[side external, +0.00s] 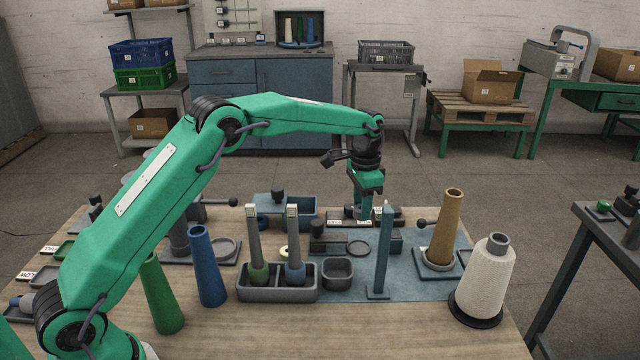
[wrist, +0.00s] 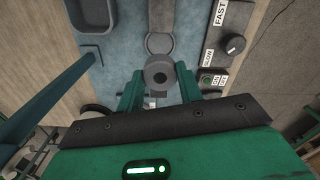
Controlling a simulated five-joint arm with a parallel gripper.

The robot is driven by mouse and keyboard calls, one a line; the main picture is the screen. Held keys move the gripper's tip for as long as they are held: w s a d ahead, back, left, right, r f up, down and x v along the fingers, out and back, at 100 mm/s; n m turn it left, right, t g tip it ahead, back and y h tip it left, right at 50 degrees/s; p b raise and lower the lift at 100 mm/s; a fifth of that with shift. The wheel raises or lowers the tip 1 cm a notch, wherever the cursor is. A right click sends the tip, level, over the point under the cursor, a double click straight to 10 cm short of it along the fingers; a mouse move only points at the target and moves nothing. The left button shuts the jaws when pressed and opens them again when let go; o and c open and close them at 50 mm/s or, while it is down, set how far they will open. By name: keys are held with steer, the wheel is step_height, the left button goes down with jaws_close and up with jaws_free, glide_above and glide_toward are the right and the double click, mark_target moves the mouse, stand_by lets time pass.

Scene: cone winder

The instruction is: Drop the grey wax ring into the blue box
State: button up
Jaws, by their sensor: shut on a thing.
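My gripper (side external: 366,190) hangs over the back part of the blue mat, pointing down, to the right of the blue box. In the wrist view, its two green fingers (wrist: 158,88) are shut on the grey wax ring (wrist: 160,74), a round grey piece with a dark hole. In the side view, I cannot make out the ring at the fingertips. The blue box (side external: 309,212) stands on the table behind the two upright brushes, which hide part of it. I do not see it in the wrist view.
A panel with FAST and SLOW labels and a knob (wrist: 235,44) is beside the gripper. A brown cone (side external: 446,225) and a white yarn cone (side external: 484,280) stand to the right. A grey cup (side external: 337,273) is nearer the front.

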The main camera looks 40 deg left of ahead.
stand_by(0.3)
glide_toward(304, 197)
steer(key=s+d, duration=0.4)
steer(key=shift+w+f, duration=0.15)
steer(key=shift+f, duration=0.05)
steer(key=shift+f, duration=3)
steer(key=o, duration=1)
steer(key=shift+o, duration=0.2)
